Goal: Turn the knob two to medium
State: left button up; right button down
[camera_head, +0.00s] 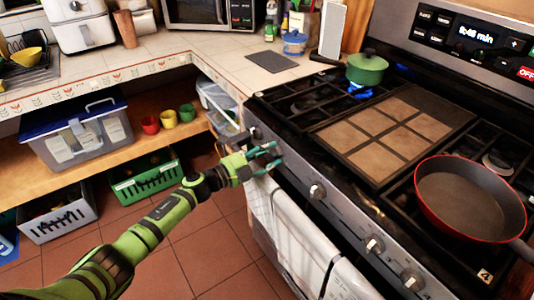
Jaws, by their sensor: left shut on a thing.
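The stove (350,212) stands on the right with a row of silver knobs along its slanted front panel. My left gripper (272,158), with teal fingers on a green arm, is at the left part of this panel. It is shut on the second knob from the left, which the fingers mostly hide, so its setting cannot be read. The leftmost knob (255,133) shows just beyond the gripper. A third knob (318,190), a fourth knob (374,243) and a fifth knob (412,280) are uncovered. My right gripper is not in view.
A green pot (367,70) stands at the back left burner, with blue flame beside it. A red pan (470,197) is on the right burners. White towels (290,235) hang below the knobs. Open floor (200,255) lies left of the stove.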

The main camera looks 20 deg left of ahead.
pick_arm(q)
jog(key=shift+s+d+f, duration=0.1)
jog(key=shift+s+d, duration=0.05)
jog(key=shift+d, duration=0.1)
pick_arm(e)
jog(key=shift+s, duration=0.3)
pick_arm(q)
jog(key=o, duration=1)
jog(key=shift+o, duration=0.6)
jog(key=shift+a, duration=0.1)
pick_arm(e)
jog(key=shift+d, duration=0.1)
pick_arm(q)
jog(key=shift+a, duration=0.15)
jog(key=v, duration=1.1)
jog(key=shift+s, duration=0.35)
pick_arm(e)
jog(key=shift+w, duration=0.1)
pick_arm(q)
jog(key=shift+a, duration=0.15)
